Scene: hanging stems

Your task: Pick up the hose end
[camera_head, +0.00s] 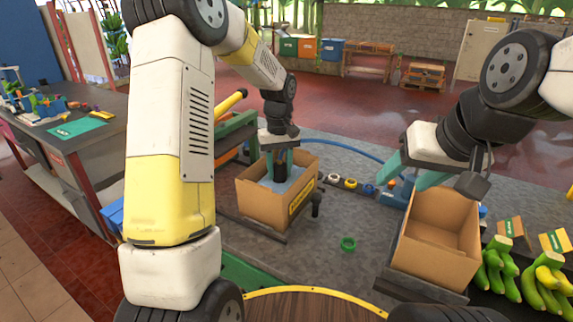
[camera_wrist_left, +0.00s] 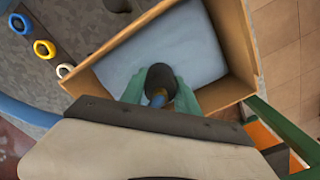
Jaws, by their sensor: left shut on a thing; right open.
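My left gripper (camera_head: 281,164) reaches down into a cardboard box (camera_head: 246,202) with a pale blue-grey lining. Its green fingers are shut on a dark, short cylinder (camera_wrist_left: 160,76) with a brassy and blue part below it, which looks like the hose end. In the left wrist view the fingers (camera_wrist_left: 172,96) sit on either side of it, over the lining (camera_wrist_left: 205,40). The head view shows little of it between the fingers. My right gripper (camera_head: 402,184) is open and empty, above the back left of a second cardboard box (camera_head: 435,258).
A green ring (camera_head: 348,244) lies in front. A dark knob (camera_head: 316,204) stands beside the first box. Green bananas (camera_head: 500,266) lie at right.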

